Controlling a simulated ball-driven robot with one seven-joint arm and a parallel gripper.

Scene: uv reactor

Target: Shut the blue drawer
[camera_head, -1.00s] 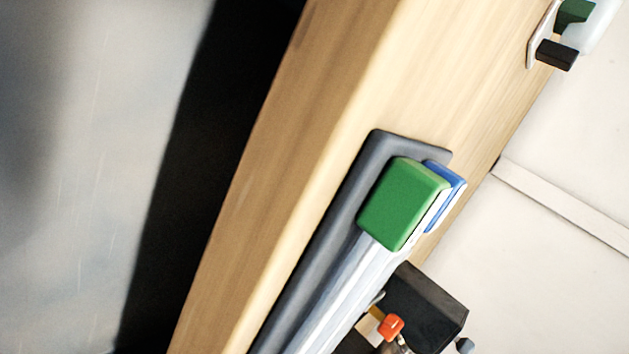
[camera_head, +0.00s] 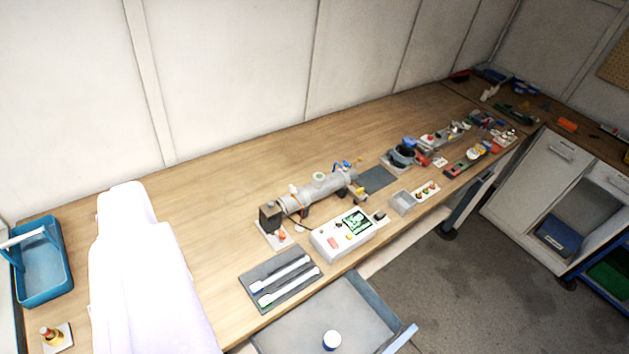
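The drawer (camera_head: 372,292) is pulled out from under the front of the wooden bench, at the bottom of the view. Its side wall is blue-grey, its floor is grey, and a light blue front edge (camera_head: 402,338) shows at its right. The lower part of the drawer is cut off by the picture edge. A small white-topped round container (camera_head: 331,340) stands inside it. My gripper does not show, so its opening and its distance from the drawer cannot be told.
The bench holds a dark tray (camera_head: 250,285) with two tubes, a white control box (camera_head: 325,245) and a grey cylindrical reactor (camera_head: 325,190). A blue basket (camera_head: 40,290) stands at left. A large white shape blocks the lower left. Floor (camera_head: 440,290) right of the drawer is clear.

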